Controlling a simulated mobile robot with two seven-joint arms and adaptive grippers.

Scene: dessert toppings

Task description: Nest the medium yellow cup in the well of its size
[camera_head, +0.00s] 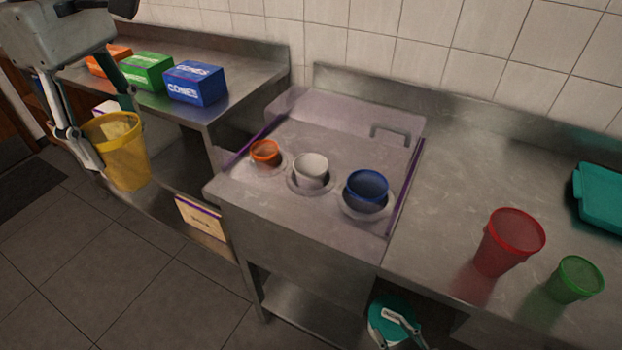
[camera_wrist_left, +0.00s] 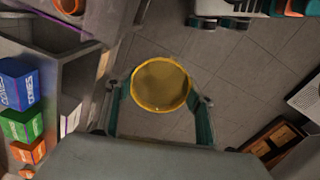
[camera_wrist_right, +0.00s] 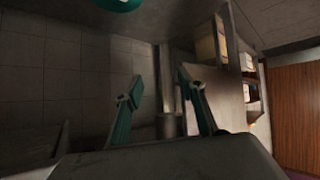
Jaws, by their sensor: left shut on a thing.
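The yellow cup (camera_head: 127,158) is in my left gripper (camera_head: 113,138), held upright in the air over the floor at the left. The left wrist view shows its round yellow rim (camera_wrist_left: 160,108) between the two fingers (camera_wrist_left: 158,95). The sunken station (camera_head: 290,215) has three round wells in a row. An orange cup (camera_head: 265,151) sits in the left well, a white cup (camera_head: 311,169) in the middle one and a larger blue cup (camera_head: 366,190) in the right one. My right gripper (camera_wrist_right: 160,88) has its fingers apart with nothing between them.
A red cup (camera_head: 508,243) and a green cup (camera_head: 575,280) stand on the right counter, with a teal container (camera_head: 598,195) behind. Orange, green (camera_head: 147,71) and blue (camera_head: 195,82) boxes stand on the left counter. A handle (camera_head: 390,133) is behind the wells.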

